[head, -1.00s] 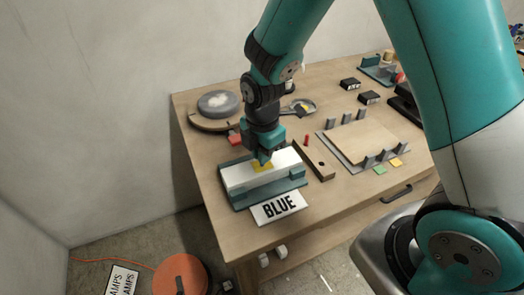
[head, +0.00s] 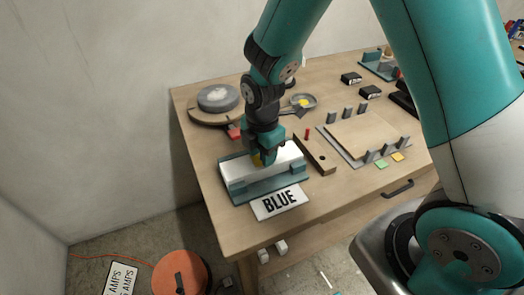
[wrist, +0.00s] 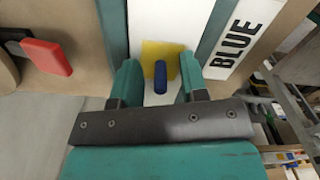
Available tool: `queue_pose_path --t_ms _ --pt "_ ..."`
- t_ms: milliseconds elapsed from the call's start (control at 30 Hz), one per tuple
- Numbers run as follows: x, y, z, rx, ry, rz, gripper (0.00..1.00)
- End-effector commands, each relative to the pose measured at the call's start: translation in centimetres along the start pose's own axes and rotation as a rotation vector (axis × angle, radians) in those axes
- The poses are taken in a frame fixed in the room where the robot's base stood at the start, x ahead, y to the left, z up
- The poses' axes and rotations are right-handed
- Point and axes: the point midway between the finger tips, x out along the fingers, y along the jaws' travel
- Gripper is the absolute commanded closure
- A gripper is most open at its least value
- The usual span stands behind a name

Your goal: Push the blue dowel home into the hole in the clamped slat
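The white slat (head: 289,153) lies in a teal clamp fixture (head: 263,188) at the near left corner of the bench. In the wrist view the slat (wrist: 150,22) has a yellow patch (wrist: 150,52). The blue dowel (wrist: 160,77) shows against the patch's lower part. My gripper (wrist: 160,72) has its two fingers apart, one on each side of the dowel, with a gap on both sides. In the head view my gripper (head: 263,158) is just above the slat and hides the dowel. I cannot tell how deep the dowel sits in the hole.
A "BLUE" sign (head: 279,202) lies in front of the fixture. A drilled wooden bar (head: 318,157) and a small red peg (head: 307,134) are at its right. A red block (head: 234,132) is behind it. A board on a grey rack (head: 365,138) stands further right.

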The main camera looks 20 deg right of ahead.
Motion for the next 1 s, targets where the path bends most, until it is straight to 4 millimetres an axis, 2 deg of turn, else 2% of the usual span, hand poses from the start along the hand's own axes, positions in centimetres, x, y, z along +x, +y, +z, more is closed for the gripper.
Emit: queue_pose_path --t_ms 233,367,467,800,1000 --pt "-0.1 0.0 0.0 0.000 0.000 -0.001 0.60" --pt "-1.0 0.1 0.0 0.000 0.000 0.002 0.60" --pt "-2.8 0.1 0.0 0.000 0.000 0.005 0.60" --pt "-11.4 0.1 0.0 0.000 0.000 0.007 0.60" --pt "-15.3 0.0 0.0 0.000 0.000 0.003 0.60"
